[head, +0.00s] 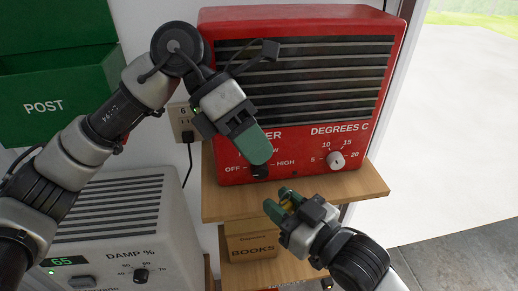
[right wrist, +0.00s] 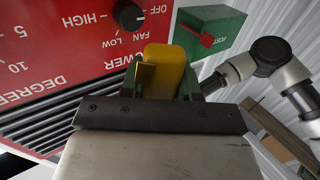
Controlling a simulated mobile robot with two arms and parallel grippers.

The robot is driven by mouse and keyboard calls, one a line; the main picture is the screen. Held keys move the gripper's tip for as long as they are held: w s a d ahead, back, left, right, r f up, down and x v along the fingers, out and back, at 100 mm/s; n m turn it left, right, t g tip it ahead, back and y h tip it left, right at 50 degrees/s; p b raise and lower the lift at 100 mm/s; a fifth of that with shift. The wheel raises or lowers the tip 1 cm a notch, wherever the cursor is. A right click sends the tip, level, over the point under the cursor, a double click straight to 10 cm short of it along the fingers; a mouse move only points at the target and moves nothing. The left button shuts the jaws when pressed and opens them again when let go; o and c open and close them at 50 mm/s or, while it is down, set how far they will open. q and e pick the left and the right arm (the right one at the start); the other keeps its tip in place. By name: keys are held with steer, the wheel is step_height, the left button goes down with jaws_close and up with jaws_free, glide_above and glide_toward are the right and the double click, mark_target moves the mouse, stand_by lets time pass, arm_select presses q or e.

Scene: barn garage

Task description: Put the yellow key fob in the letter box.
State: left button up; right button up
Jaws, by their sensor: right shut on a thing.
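The green letter box (head: 88,90), marked POST, is on the wall at the upper left of the head view. My right gripper (head: 279,203) is shut on the yellow key fob (head: 287,204), in front of the shelf's front edge. In the right wrist view the fob (right wrist: 165,70) stands up between the green fingers. My left gripper (head: 260,155) is higher, with its fingertips in front of the red heater near the lower-left knob. Its fingers overlap from this angle, so whether they are apart is hidden. The left arm passes between the letter box and the heater.
The red heater (head: 228,178) stands on a wooden shelf (head: 225,205). A box marked BOOKS (head: 252,247) sits below. A white dehumidifier (head: 130,232) stands at lower left, and a wall socket (head: 183,122) with a plug is behind. Open floor lies at the right.

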mark_target(282, 203)
arm_select(q)
steer(key=shift+n+t+y, duration=0.5)
steer(key=shift+n+t, duration=0.1)
steer(key=shift+t, duration=0.3)
steer(key=d+f, duration=0.1)
steer(key=f, duration=0.2)
steer(key=d+f, duration=0.2)
steer(key=f, duration=0.1)
steer(key=d+f, duration=0.1)
steer(key=f, duration=0.2)
steer(key=shift+s+d, duration=0.1)
steer(key=shift+d, duration=0.3)
steer(key=shift+r, duration=0.1)
steer(key=shift+c, duration=0.2)
jaws_close()
arm_select(e)
steer(key=o, duration=1)
